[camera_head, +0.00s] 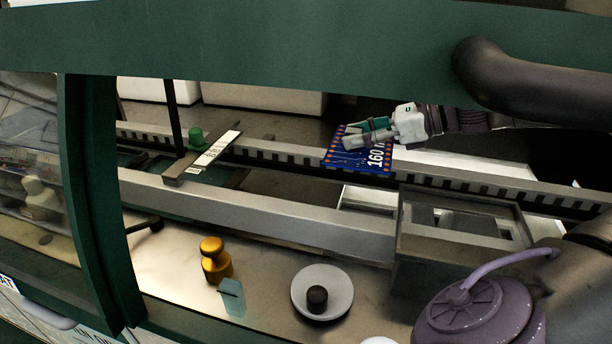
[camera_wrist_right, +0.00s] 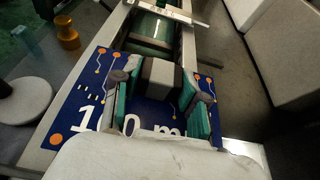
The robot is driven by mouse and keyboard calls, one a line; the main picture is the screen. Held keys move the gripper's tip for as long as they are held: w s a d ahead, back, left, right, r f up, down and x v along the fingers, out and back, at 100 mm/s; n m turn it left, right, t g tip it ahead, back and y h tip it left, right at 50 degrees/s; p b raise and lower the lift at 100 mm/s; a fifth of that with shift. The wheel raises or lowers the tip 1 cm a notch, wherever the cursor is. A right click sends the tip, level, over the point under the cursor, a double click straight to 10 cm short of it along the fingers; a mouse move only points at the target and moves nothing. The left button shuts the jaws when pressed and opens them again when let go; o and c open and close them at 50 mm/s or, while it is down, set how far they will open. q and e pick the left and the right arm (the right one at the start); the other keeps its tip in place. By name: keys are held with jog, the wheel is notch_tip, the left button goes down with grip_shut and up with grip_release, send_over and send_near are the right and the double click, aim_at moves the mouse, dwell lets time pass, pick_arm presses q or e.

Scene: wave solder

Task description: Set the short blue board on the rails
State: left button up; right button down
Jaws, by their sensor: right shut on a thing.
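The blue board (camera_head: 345,160), marked "160 m" in white with orange dots along its edges, is at the far rail (camera_head: 270,152) in the head view. My right gripper (camera_head: 366,132) is shut on it from above. In the wrist view the board (camera_wrist_right: 72,108) lies under my right gripper (camera_wrist_right: 160,100), whose green-padded fingers stand on either side of a grey and black block on the board. The near rail (camera_head: 250,218) runs parallel in front. I cannot tell whether the board touches the rails. My left gripper is not in view.
A grey open box (camera_head: 455,220) stands at the near rail. A yellow weight (camera_head: 215,262), a round white dish (camera_head: 322,290) and a purple pot (camera_head: 475,315) stand in front.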

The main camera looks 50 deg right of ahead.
aim_at(338, 146)
jog(key=x, duration=0.4)
jog(key=s+a+p+x, duration=0.1)
jog(key=x, duration=0.2)
jog(key=shift+f, duration=0.4)
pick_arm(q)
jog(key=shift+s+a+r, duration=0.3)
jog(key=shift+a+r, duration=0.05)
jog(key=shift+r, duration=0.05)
pick_arm(e)
jog(key=w+a+f, duration=0.2)
jog(key=w+f, duration=0.2)
jog(key=f, duration=0.3)
jog(key=shift+a, duration=0.2)
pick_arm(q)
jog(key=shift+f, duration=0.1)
pick_arm(e)
jog(key=shift+f, duration=0.1)
jog(key=shift+f+b, duration=0.1)
jog(key=shift+b, duration=0.25)
jog(key=c, duration=0.6)
grip_release()
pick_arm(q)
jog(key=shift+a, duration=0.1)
